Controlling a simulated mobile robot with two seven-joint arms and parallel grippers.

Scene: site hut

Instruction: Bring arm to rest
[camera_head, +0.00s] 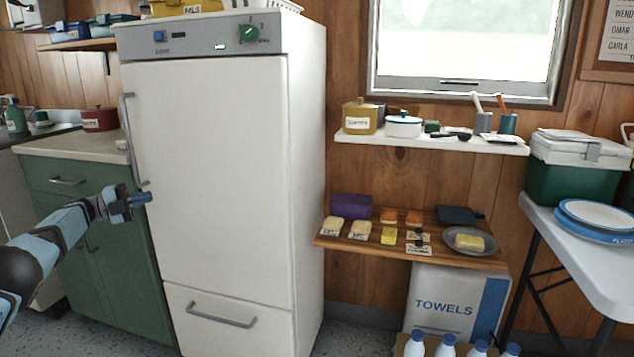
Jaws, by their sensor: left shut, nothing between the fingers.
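My left arm comes in from the left edge. My left gripper (140,199) is shut and empty. It shows in front of the white fridge's left edge, just below the lower end of the upright door handle (130,140). I cannot tell whether it touches the fridge. The fridge (215,190) has its large door and its lower drawer shut. My right gripper is not in view.
A green cabinet (110,270) stands left of the fridge. To the right are a white shelf (430,144) with pots, a wooden shelf (380,246) with sponges, a towel box (450,303), several bottles and a table (590,245) with a cooler (570,182).

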